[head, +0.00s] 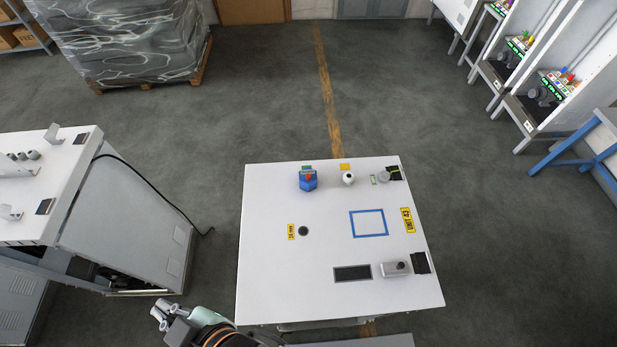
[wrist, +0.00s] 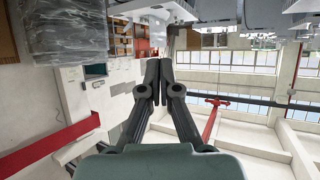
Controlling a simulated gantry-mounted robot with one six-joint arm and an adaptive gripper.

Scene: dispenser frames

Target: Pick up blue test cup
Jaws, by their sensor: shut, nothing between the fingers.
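A small blue object (head: 307,184), the only thing on the table that fits the blue test cup, stands near the far edge of the white table. My gripper (head: 158,308) is beyond the table's near left corner in the head view, well apart from the blue object. In the wrist view the fingers of my gripper (wrist: 160,72) are shut together and hold nothing. The blue object does not show in the wrist view.
On the white table (head: 265,265) are a white round item (head: 348,178), a grey cylinder (head: 383,176), a blue square outline (head: 368,223), a dark rectangular panel (head: 352,273) and a grey box with a black knob (head: 397,268). A white cabinet (head: 125,215) stands left. The table's near left is clear.

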